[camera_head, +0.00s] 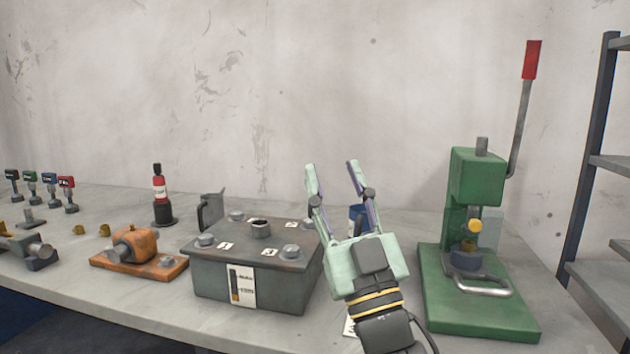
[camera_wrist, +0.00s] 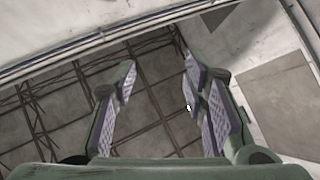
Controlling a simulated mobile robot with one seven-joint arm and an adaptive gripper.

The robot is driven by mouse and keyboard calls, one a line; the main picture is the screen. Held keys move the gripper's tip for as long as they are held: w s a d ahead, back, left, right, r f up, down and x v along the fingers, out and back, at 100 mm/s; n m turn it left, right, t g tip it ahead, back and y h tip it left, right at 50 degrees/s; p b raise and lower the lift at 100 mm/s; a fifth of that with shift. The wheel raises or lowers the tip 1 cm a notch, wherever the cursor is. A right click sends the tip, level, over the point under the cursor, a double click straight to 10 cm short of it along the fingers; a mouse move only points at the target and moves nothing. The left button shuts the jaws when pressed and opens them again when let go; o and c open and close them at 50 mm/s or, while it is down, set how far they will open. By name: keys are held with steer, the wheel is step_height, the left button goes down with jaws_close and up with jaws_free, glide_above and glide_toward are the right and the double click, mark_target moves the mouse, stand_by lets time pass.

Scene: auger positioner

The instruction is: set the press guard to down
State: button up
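The green press (camera_head: 478,180) stands at the right of the bench in the head view, with a red-handled lever (camera_head: 530,60) raised at its right.
A dark grey box (camera_head: 250,275) with bolts and number tags is left of my gripper. A blue item (camera_head: 357,217) is partly hidden behind it. An orange unit (camera_head: 133,245) and a red-and-black bottle (camera_head: 159,190) stand farther left. A shelf rack (camera_head: 590,150) is at the right edge.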

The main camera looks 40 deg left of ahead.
steer(key=shift+s+a+r+n+g+y, duration=0.15)
steer(key=shift+s+a+n+g+y, duration=0.1)
steer(key=shift+s, duration=0.25)
steer(key=shift+s+a+r+n+g+y, duration=0.15)
steer(key=shift+s+g+y, duration=0.1)
steer(key=shift+s, duration=0.25)
steer(key=shift+c, duration=0.4)
